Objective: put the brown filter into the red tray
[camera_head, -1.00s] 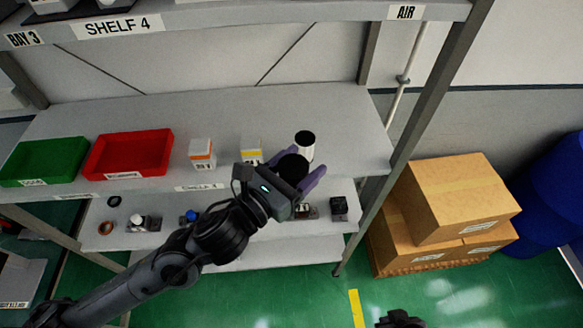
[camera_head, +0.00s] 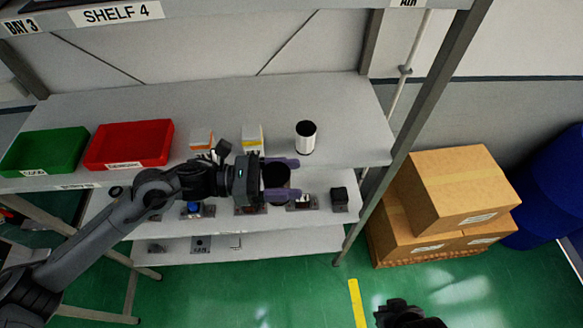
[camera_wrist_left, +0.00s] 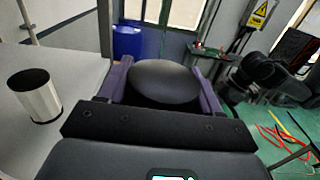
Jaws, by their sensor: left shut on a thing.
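My left gripper (camera_head: 281,178) is shut on a dark cylinder, which I take to be the brown filter (camera_head: 277,184). It looks nearly black here, and its lower part is hidden. In the left wrist view the filter's dark rounded top (camera_wrist_left: 165,80) sits between the two purple fingers. The gripper is just in front of the upper shelf's front edge, with its fingers pointing right. The red tray (camera_head: 130,164) is empty on the shelf, well to the left. My right gripper (camera_head: 402,314) is partly in view at the bottom; its fingers are unclear.
A white cylinder with a black top (camera_head: 306,138) stands on the shelf behind the gripper; it also shows in the left wrist view (camera_wrist_left: 36,97). Orange-banded (camera_head: 201,138) and yellow-banded (camera_head: 252,138) boxes stand between it and the tray. A green tray (camera_head: 45,152) is far left. Small parts lie below.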

